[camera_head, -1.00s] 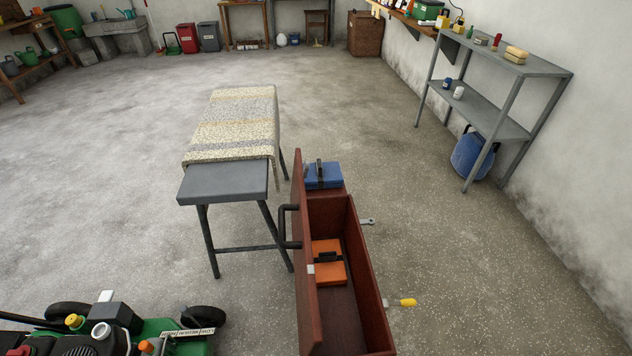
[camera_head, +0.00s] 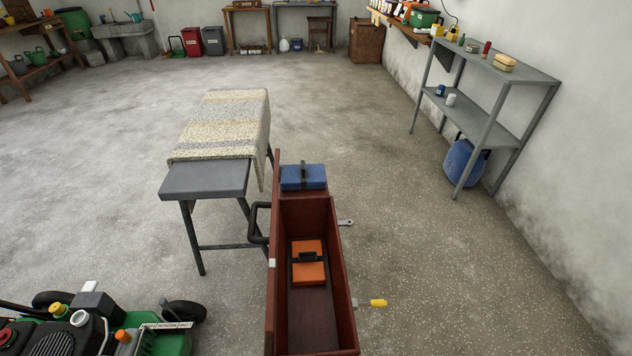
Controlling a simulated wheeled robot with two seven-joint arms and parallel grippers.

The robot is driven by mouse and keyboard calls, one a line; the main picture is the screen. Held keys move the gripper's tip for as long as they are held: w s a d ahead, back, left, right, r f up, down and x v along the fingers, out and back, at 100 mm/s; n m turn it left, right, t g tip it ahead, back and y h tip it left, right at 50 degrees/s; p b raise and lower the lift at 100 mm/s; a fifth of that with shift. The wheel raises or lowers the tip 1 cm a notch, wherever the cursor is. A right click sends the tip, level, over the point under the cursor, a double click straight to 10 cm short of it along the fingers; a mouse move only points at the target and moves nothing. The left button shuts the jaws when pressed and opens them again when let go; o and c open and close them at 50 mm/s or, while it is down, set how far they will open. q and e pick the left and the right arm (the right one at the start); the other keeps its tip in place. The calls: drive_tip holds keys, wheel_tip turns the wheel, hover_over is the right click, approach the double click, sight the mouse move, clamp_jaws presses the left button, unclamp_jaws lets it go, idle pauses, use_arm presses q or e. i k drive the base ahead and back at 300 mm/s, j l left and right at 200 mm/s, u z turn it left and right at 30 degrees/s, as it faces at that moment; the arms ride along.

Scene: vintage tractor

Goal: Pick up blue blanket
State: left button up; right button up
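A flat blue block-shaped bundle (camera_head: 303,177) with a dark strap and handle lies at the far end of the long dark-red wooden box (camera_head: 343,270). It is the thing that best fits the blue blanket, though I cannot tell its material for sure. It sits higher than the box's floor, on a raised end part. A similar orange bundle (camera_head: 308,272) with a black strap lies inside the box. Neither of my grippers shows in this view.
A grey bench (camera_head: 205,181) with a patterned cloth (camera_head: 220,145) stands left of the box. A green machine (camera_head: 170,340) is at the lower left. A grey metal shelf (camera_head: 530,72) stands against the right wall. The floor right of the box is mostly clear.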

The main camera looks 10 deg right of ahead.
sight(303, 176)
drive_tip(key=l+u, duration=0.15)
drive_tip(key=l, duration=0.3)
drive_tip(key=k+l+u, duration=0.1)
drive_tip(key=l, duration=0.35)
drive_tip(key=l+u, duration=0.15)
drive_tip(key=l, duration=0.3)
drive_tip(key=k+l+u, duration=0.1)
drive_tip(key=l, duration=0.3)
drive_tip(key=k+l+u, duration=0.15)
drive_tip(key=l, duration=0.25)
drive_tip(key=i+l+u, duration=0.3)
drive_tip(key=l, duration=0.35)
drive_tip(key=i+l+u, duration=0.1)
drive_tip(key=l, duration=0.25)
drive_tip(key=i+l+u, duration=0.3)
drive_tip(key=l, duration=0.45)
drive_tip(key=i, duration=0.1)
